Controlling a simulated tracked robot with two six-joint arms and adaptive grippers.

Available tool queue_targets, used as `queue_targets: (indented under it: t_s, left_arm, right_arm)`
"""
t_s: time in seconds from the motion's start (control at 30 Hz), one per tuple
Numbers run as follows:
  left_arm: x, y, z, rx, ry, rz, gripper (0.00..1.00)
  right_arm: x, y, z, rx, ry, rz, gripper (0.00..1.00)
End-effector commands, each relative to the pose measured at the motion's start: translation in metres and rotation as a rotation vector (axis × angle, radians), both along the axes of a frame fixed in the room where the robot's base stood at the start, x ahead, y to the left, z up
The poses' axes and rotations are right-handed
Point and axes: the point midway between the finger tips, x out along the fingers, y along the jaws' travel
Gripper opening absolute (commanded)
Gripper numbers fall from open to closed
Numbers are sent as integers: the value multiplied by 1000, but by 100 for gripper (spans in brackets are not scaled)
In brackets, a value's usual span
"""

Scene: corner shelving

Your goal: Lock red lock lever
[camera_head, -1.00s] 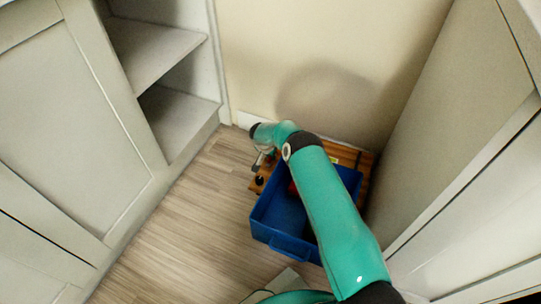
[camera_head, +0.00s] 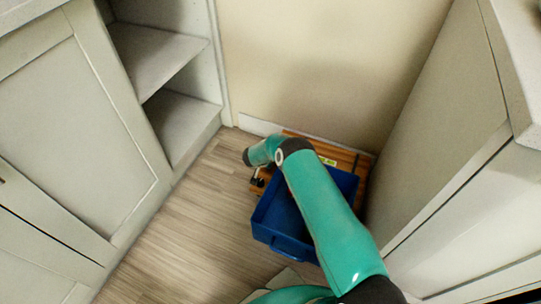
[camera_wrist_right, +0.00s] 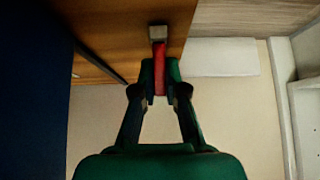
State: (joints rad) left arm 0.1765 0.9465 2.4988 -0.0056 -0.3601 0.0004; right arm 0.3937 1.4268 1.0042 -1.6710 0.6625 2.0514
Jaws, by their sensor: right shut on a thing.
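The red lock lever (camera_wrist_right: 158,62) shows in the right wrist view, below a small grey mount (camera_wrist_right: 158,31) on the wooden board (camera_wrist_right: 110,25). My right gripper (camera_wrist_right: 160,78) is shut on the lever, with one finger on each side of it. In the head view my teal right arm reaches over the blue box to the left side of the wooden board (camera_head: 300,147). There the arm hides the lever and most of the gripper. My left gripper is in neither view.
An open blue box (camera_head: 278,240) stands against the board, under my right arm. Cabinets with open shelves (camera_head: 160,55) stand at the left, and a cabinet (camera_head: 440,140) stands close on the right. The wood floor (camera_head: 190,230) left of the box is clear.

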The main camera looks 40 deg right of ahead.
Motion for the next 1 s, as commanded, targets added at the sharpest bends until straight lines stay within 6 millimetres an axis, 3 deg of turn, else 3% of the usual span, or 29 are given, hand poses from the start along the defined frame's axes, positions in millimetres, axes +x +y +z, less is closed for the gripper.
queue_targets:
  t_s: [0.17,0.5,1.0]
  left_arm:
    - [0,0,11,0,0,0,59]
    - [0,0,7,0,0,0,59]
    - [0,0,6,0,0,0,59]
  right_arm:
    - [-5,6,0,-96,-42,1,0]
    - [-8,13,-2,-262,-134,-1,0]
    - [-9,15,-2,-312,-160,-3,0]
